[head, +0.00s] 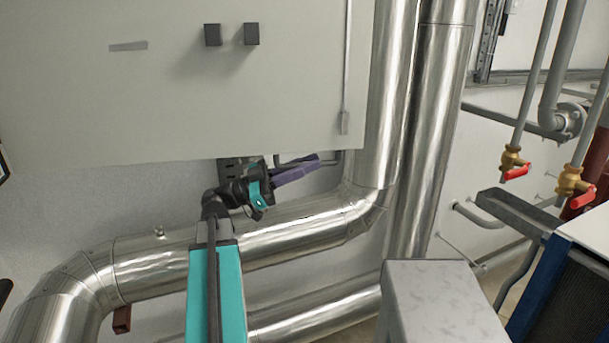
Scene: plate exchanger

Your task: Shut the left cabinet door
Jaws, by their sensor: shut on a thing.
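The grey cabinet (290,95) fills the upper left of the head view. Its front looks flat, with two small dark square handles side by side, a left one (212,35) and a right one (251,34). The left cabinet door (100,90) bears a grey label strip. I make out no open gap along it, and the seam between the doors is not clear. My gripper (309,164), with purple fingers, is just below the cabinet's bottom edge, well below the handles. Its fingers are together and point right. What they hold is not clear.
Large shiny metal pipes (290,235) run below and behind my arm, and others (395,120) rise right of the cabinet. A thin grey conduit (346,90) runs down the cabinet's right side, close to my gripper. Red-handled valves (515,173) are at the right.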

